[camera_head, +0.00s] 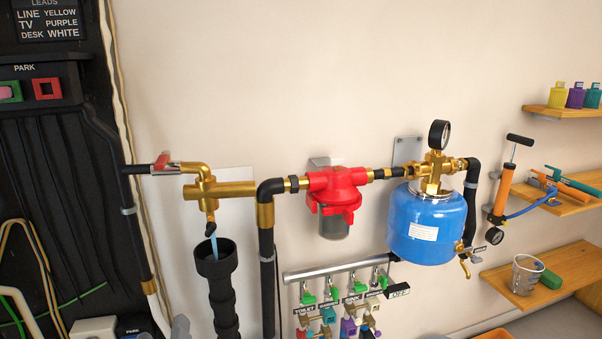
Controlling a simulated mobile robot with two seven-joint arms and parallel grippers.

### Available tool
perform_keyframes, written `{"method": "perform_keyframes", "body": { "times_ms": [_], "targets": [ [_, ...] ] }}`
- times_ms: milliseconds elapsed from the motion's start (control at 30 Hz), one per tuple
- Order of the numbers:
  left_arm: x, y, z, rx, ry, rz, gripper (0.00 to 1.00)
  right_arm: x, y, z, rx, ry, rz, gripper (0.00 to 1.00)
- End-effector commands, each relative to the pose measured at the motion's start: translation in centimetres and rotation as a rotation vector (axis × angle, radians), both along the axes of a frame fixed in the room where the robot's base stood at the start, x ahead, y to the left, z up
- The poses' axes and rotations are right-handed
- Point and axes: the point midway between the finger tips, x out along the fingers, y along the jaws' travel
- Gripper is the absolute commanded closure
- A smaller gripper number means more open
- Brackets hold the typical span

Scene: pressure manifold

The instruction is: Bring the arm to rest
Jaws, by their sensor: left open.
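My left gripper (164,334) is at the bottom edge, left of the black drain pipe. Only grey finger parts show, apart from each other, with nothing seen between them. The rest of it is cut off by the frame. It is clear of the pipework above. My right gripper is not in view. A brass fitting (220,188) with a red-handled valve (164,162) sits above the black drain pipe (216,262). A pale blue stream (213,245) runs from its outlet into the pipe's mouth.
A red filter (336,187), blue tank (427,222) and gauge (439,134) line the wall. Below hangs a manifold (335,270) with several green-handled valves. A dark panel (60,150) stands left.

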Motion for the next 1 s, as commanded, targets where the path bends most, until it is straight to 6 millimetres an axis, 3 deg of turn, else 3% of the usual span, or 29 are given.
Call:
{"method": "perform_keyframes", "body": {
  "times_ms": [267, 500, 700, 867, 1000],
  "targets": [
    [-1.2, 2.1, -10.1, -0.515, 0.277, -0.047, 0.38, -0.3, 0.0, -0.2, 0.001, 0.006, 0.000, 0.53],
    [-5.6, 4.2, -18.6, -1.233, 0.465, 0.081, 0.38, -0.5, 0.0, -0.3, 0.001, 0.009, -0.001, 0.53],
    [-9.0, 6.1, -21.9, -1.769, 0.463, 0.259, 0.38, -0.5, 0.1, -0.3, 0.002, 0.010, -0.002, 0.53],
    [-11.1, 7.8, -23.0, -2.132, 0.381, 0.404, 0.38, -0.5, 0.1, -0.3, 0.002, 0.011, -0.002, 0.53],
    [-11.0, 4.3, -23.2, -2.246, 0.330, 0.421, 0.38, -0.5, 0.1, -0.3, 0.004, 0.010, -0.003, 0.53]
  ]
}}
